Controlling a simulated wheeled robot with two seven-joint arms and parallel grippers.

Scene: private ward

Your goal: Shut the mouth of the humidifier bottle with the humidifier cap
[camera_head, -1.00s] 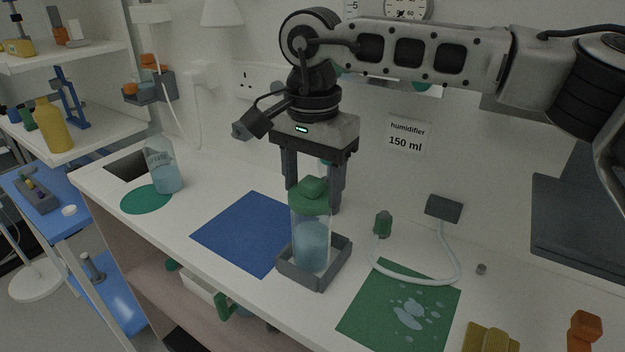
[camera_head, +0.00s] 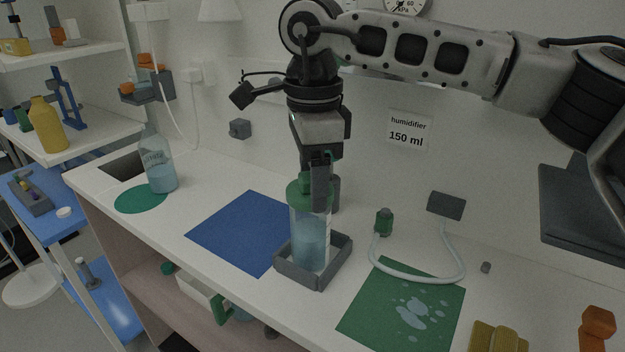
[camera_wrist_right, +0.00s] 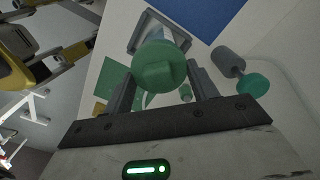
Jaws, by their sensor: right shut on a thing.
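The humidifier bottle (camera_head: 309,240), clear with bluish water, stands upright in a grey square holder (camera_head: 287,270) on the counter. The green humidifier cap (camera_head: 299,192) sits at the bottle's top, straight as far as I can tell. My right gripper (camera_head: 322,194) points down from above and is shut on the cap. One finger hides part of the cap in the head view. In the right wrist view the round cap (camera_wrist_right: 160,66) with its raised grip lies between the fingers and hides most of the bottle. Whether the thread is tight cannot be seen. My left gripper is not in view.
A blue mat (camera_head: 240,232) lies left of the holder. A green mat (camera_head: 375,310) with wet spots lies to the right, beside a pale tube (camera_head: 410,278) with a green connector (camera_head: 384,222). Another bottle (camera_head: 158,170) stands far left by a green disc (camera_head: 140,200).

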